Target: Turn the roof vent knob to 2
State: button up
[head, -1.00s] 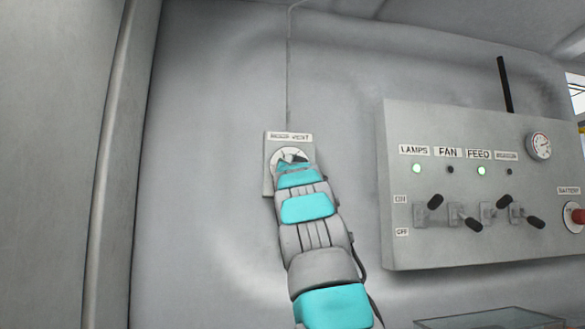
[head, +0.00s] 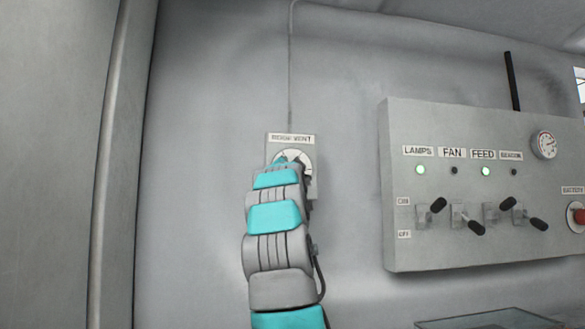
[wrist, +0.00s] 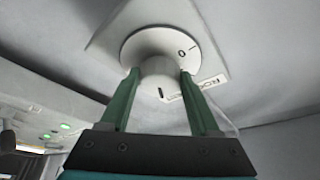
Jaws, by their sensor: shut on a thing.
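The roof vent knob (wrist: 158,76) is a pale round knob on a white dial (wrist: 187,42) on a grey plate. The dial shows a 0 and tick marks in the wrist view; a 2 cannot be made out. My gripper (wrist: 156,88) is shut on the knob, one green finger on each side.
A control panel (head: 400,125) with lamps, several black switches, a gauge (head: 543,145) and a red battery knob (head: 579,216) stands to the right. A glass-topped box (head: 490,319) is at the lower right. The wall left of the plate is bare.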

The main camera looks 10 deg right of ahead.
dwell(0.4)
jog(key=o, duration=1.4)
jog(key=shift+c, duration=0.2)
jog(key=shift+s, duration=0.1)
jog(key=b+v, duration=0.2)
jog(key=v, duration=0.5)
jog(key=shift+s+a, duration=0.2)
jog(key=shift+s, duration=0.1)
jog(key=shift+f, duration=0.1)
